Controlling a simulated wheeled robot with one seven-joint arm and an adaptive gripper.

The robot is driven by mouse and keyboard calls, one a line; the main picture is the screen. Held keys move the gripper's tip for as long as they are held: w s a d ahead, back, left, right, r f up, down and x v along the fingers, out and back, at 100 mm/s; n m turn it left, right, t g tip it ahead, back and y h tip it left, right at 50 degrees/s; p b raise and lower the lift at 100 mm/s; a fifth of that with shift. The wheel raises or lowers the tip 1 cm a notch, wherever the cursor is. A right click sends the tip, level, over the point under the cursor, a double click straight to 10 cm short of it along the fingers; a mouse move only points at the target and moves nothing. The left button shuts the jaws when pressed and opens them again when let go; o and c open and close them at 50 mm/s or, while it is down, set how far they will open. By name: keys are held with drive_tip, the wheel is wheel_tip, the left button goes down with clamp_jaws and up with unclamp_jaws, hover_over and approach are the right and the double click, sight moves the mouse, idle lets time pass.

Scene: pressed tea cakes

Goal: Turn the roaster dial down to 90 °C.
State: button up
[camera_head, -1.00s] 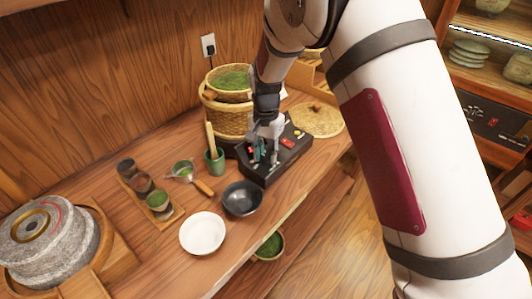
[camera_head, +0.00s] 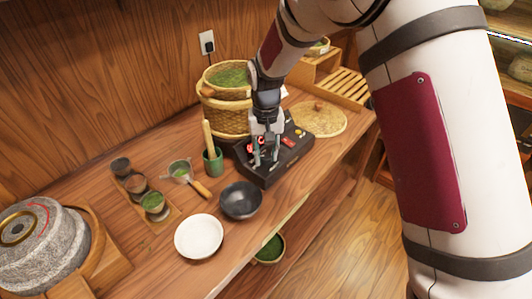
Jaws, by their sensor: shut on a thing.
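The roaster control box (camera_head: 296,158) is a dark box on the wooden counter, with small lit red displays and a yellow button on its top. My gripper (camera_head: 264,162) reaches down from above onto the left part of this box. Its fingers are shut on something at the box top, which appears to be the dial. The fingers hide the dial itself, and its setting cannot be read. A red lit readout (camera_head: 252,146) shows just beside the fingers, too small to read.
Behind the box stand stacked woven baskets (camera_head: 226,118) with green leaves. A flat woven lid (camera_head: 318,120) lies behind right. A stone mill (camera_head: 30,235) is far left.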

sight(266, 156)
drive_tip(key=shift+n, duration=0.3)
drive_tip(key=shift+a, duration=0.1)
drive_tip(key=o, duration=0.9)
wheel_tip(266, 156, up, 12)
drive_tip(key=shift+r, duration=0.1)
idle(0.3)
